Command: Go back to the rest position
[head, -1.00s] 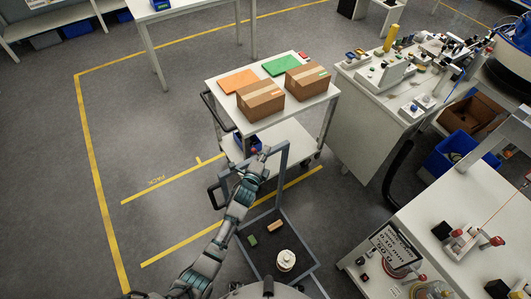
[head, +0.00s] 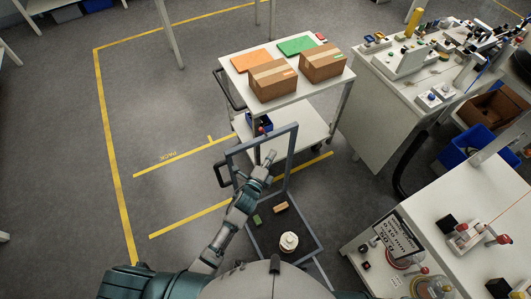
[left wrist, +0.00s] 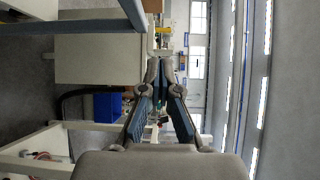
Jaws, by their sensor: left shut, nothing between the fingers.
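My left gripper (head: 268,158) reaches out from the lower left in the head view, in front of the upright frame of a dark platform cart (head: 262,232). In the left wrist view my left gripper (left wrist: 160,68) has its fingertips together, with nothing between them. My right gripper is not in view.
A white trolley (head: 240,68) with two cardboard boxes (head: 273,80) stands beyond the cart. A white bench (head: 375,130) with small parts is at the right, and another table (head: 480,205) is nearer. The floor (head: 150,110) at the left is clear.

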